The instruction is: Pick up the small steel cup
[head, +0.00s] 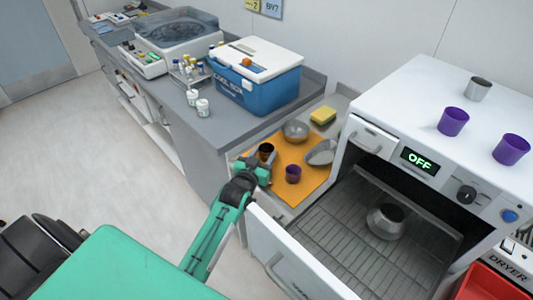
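A small steel cup (478,89) stands upright on top of the white dryer at the right. A small dark, shiny cup (266,150) stands on the orange mat (312,187); its dark look may be reflection, and I cannot tell if it is steel. My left gripper (263,168) is right at this dark cup, on its near side. Its fingers are small and partly hidden, so I cannot tell whether they are open or shut on it. My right gripper is not in view.
A purple cup (293,174), a steel bowl (295,130) and a metal scoop-like dish (321,153) are on the mat, with a yellow sponge (323,115) behind. The dryer's open door (285,255) is close to my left arm. A steel pot (385,222) sits inside.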

